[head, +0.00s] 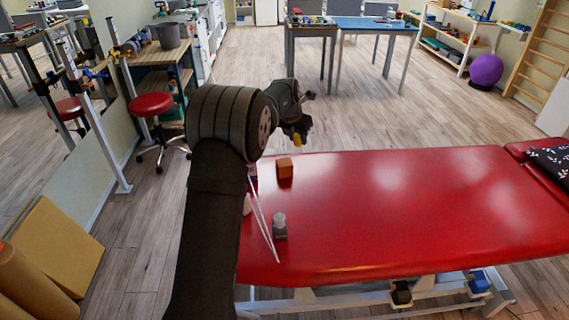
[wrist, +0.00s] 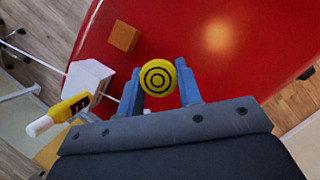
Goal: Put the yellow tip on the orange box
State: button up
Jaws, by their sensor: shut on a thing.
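The yellow tip (wrist: 158,77) is round with black rings on its end and sits between the blue fingers of my gripper (wrist: 160,91), which is shut on it. In the head view the yellow tip (head: 297,141) shows small below my gripper (head: 298,130). The orange box (head: 285,168) sits on the red couch near its far left edge, just below and left of the tip in that picture. In the wrist view the orange box (wrist: 124,36) lies up and left of the held tip, apart from it. Its upper face looks bare.
The red couch (head: 400,205) is mostly clear to the right. A grey bottle (head: 280,231) stands nearer on it, and a white box (wrist: 90,79) and a yellow bottle with a white cap (wrist: 62,113) show at left in the wrist view. A patterned pillow (head: 553,160) lies far right.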

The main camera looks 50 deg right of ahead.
jog(key=d+f, duration=0.1)
jog(key=d, duration=0.6)
send_over(286, 161)
jog(key=a, duration=0.2)
jog(key=f, duration=1.2)
jog(key=shift+s+d+f, duration=0.15)
jog(key=shift+d, duration=0.1)
jog(key=shift+f, duration=2.05)
jog(key=o, duration=0.5)
jog(key=shift+f, duration=0.15)
jog(key=o, duration=0.4)
jog(key=shift+o, duration=0.2)
jog(key=v, duration=1.2)
jog(key=shift+r, duration=0.2)
